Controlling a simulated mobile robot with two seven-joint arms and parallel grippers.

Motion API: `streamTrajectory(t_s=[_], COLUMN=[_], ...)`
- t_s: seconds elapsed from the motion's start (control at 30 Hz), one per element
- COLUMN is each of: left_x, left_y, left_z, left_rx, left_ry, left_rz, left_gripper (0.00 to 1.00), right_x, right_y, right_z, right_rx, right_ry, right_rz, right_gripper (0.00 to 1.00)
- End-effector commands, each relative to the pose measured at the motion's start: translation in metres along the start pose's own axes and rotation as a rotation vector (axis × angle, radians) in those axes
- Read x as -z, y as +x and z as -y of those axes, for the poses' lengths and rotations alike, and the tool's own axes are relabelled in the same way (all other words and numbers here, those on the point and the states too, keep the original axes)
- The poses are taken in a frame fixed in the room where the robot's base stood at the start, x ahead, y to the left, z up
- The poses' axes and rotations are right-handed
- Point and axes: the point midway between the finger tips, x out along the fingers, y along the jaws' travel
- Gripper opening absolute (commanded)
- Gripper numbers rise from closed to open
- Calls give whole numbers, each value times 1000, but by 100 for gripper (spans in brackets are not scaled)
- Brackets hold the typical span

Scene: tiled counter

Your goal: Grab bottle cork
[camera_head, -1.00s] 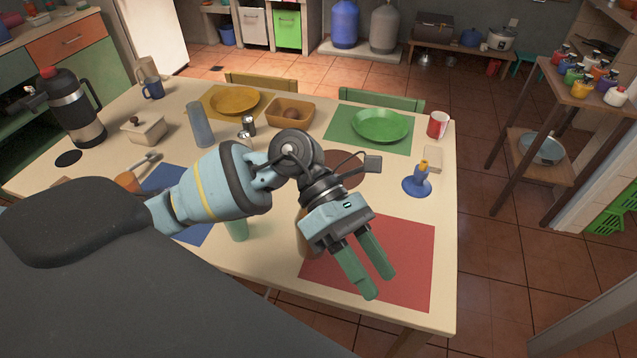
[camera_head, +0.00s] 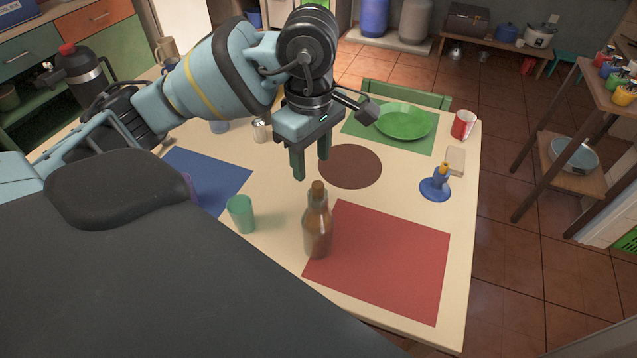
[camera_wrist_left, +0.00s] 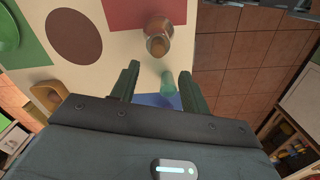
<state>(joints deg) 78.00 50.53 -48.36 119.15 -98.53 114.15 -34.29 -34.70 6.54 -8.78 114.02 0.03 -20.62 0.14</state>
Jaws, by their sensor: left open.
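The brown glass bottle (camera_head: 317,232) stands upright at the left edge of the red mat. Its cork (camera_head: 318,189) sits in the neck. My left gripper (camera_head: 311,168) is open and empty, its fingers pointing down just behind and above the cork in the head view. A small gap appears between fingertips and cork, though depth is hard to judge. In the left wrist view the bottle (camera_wrist_left: 158,28) is seen from above, beyond the fingertips of the left gripper (camera_wrist_left: 159,70). My right gripper is not in view.
A green cup (camera_head: 241,214) stands left of the bottle. The red mat (camera_head: 385,260) is bare. A brown round mat (camera_head: 350,167) lies behind it, with a blue candle holder (camera_head: 435,188) to the right. A green plate (camera_head: 403,121) is farther back.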

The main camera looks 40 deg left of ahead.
Motion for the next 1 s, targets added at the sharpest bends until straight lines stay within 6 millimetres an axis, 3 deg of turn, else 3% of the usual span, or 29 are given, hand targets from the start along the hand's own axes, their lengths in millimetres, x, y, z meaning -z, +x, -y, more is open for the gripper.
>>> streamTrajectory(t_s=[0.27,0.63,0.93,1.0], left_x=[-2,-8,-8,-8], left_y=[13,58,62,62], left_z=[0,-4,-5,-5], left_rx=[0,0,-2,-2], left_ry=[0,0,0,0], left_rz=[2,2,1,2], left_gripper=[46,46,46,38], right_x=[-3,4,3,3], right_y=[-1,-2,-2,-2], right_z=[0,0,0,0], right_rx=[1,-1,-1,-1], right_ry=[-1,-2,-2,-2], right_rz=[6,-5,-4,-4], right_gripper=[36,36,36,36])
